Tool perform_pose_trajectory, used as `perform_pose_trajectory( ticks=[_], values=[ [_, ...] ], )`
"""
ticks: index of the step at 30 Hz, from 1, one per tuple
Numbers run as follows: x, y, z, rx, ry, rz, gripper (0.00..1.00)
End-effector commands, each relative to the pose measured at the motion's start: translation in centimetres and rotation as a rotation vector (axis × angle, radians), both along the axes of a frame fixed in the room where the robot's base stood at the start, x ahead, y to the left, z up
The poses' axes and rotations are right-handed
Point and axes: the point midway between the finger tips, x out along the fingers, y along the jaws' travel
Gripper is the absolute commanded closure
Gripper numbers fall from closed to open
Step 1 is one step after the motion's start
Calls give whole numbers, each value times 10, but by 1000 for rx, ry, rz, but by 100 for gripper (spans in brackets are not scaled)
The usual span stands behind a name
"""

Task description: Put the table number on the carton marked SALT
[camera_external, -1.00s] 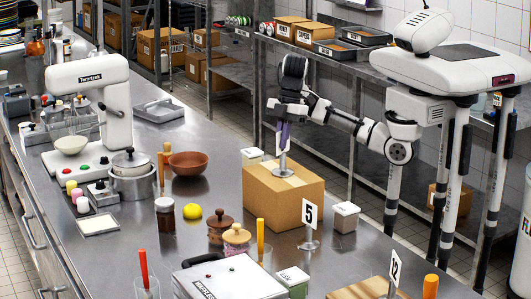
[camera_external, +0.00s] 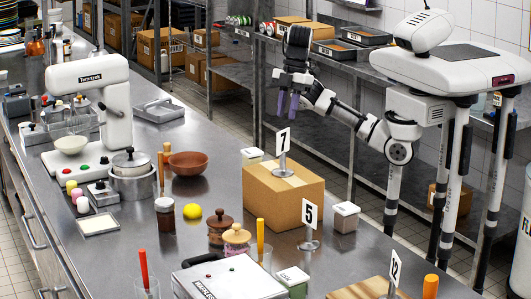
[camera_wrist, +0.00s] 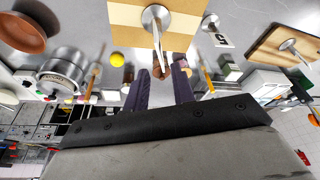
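A table number (camera_external: 283,140) reading 7, a white card on a metal stand with a round base, stands upright on top of a brown cardboard carton (camera_external: 284,200). I cannot read any SALT marking on the carton's visible faces. In the wrist view the stand's round base (camera_wrist: 156,17) rests on the tan carton top (camera_wrist: 120,15). My gripper (camera_external: 288,103) is above and slightly right of the number, apart from it. Its two purple fingers (camera_wrist: 160,82) are spread with nothing held between them.
Table number 5 (camera_external: 309,217) stands beside the carton, and number 12 (camera_external: 395,270) stands on a wooden board (camera_external: 365,288). A white-lidded container (camera_external: 345,217) is right of the carton. Lidded jars (camera_external: 236,240) and a yellow ball (camera_external: 192,211) are nearby. Shelving (camera_external: 345,75) stands behind my arm.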

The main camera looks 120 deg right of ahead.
Motion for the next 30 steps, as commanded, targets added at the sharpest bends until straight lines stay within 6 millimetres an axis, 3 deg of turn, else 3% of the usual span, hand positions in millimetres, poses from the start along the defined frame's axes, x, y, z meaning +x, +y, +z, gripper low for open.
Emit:
perform_pose_trajectory(
  ticks=[3,8,25,28,30],
  values=[
    [-5,-2,20,-3,-2,-2,75],
    [-9,-4,32,-1,-1,0,75],
    [-9,-3,35,1,-4,4,75],
    [-2,14,38,24,-40,49,75],
    [9,42,44,63,-107,125,75]
  ],
)
